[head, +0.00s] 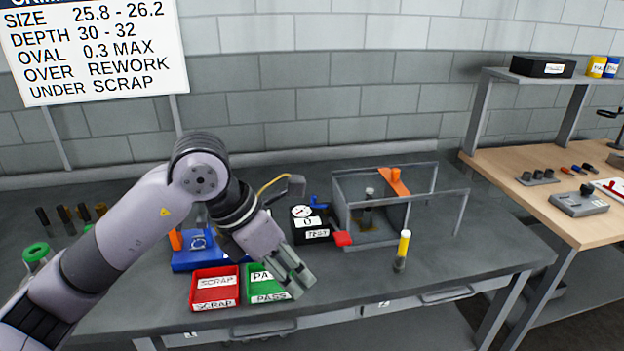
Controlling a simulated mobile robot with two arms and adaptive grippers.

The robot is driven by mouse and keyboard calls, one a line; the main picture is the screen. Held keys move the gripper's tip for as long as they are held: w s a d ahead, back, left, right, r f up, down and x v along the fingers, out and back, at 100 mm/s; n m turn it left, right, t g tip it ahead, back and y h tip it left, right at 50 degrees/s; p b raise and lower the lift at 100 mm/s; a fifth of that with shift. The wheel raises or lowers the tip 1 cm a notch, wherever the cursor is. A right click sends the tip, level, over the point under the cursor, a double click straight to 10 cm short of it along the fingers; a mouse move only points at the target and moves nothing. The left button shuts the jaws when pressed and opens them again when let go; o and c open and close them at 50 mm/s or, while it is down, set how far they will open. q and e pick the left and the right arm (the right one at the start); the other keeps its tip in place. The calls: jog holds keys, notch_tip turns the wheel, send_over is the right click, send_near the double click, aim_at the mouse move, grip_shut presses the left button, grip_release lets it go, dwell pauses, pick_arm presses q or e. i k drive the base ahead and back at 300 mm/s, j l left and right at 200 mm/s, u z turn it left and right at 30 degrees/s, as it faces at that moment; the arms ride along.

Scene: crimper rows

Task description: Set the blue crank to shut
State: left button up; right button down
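The small blue crank (319,202) sits at the upper right of the black box with the round dial gauge, in the middle of the bench in the head view. It is too small to tell its setting. My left gripper (302,283) hangs in front of the black box (312,231), nearer to me and lower in the picture, over the right edge of the green bin. It is apart from the crank. Its fingers show at a slant, so I cannot tell whether they are open or shut. My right gripper is not in view.
A red scrap bin (215,288) and green pass bin (262,282) stand at the front. A clear-sided guard frame (375,240) with a red tab stands right of the box. The bench's right end is clear.

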aim_at(313, 198)
jog(key=i, duration=1.35)
